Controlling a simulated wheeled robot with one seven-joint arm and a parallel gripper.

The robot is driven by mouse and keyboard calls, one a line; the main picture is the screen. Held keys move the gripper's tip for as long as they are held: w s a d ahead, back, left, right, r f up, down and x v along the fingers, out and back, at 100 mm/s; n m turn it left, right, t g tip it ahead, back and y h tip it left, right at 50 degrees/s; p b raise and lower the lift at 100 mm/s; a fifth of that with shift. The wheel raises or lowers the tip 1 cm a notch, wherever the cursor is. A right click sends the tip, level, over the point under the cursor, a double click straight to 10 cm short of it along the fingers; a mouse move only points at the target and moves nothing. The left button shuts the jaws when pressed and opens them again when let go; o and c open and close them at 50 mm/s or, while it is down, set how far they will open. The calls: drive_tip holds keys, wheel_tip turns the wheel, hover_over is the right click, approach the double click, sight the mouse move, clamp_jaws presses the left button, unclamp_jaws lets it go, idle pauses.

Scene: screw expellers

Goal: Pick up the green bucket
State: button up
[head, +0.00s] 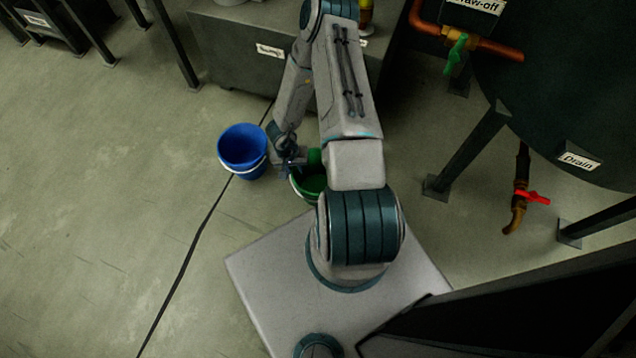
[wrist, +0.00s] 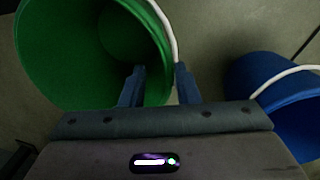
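The green bucket (head: 311,184) stands on the floor in the head view, partly hidden by my arm. In the wrist view the green bucket (wrist: 55,60) fills the upper left, with its open mouth and a white handle along its right edge. My gripper (wrist: 160,68) is open at the bucket's right edge. One finger shows against the green of the bucket and the other is just outside the white handle. Whether either finger touches the bucket cannot be told. In the head view my gripper (head: 290,163) is at the bucket's left side.
A blue bucket (head: 242,151) stands just left of the green one. A dark cable (head: 197,235) runs along the floor. A grey machine base (head: 240,60) is behind. A dark tank (head: 570,90) on legs, with a drain pipe, stands right.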

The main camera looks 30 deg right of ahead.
sight(296, 176)
wheel_tip(296, 176, down, 4)
drive_tip(key=shift+s+f+b, duration=0.1)
drive_tip(key=shift+s+b, duration=0.05)
drive_tip(key=shift+b, duration=0.85)
drive_tip(key=shift+c, duration=0.2)
clamp_jaws()
idle(0.4)
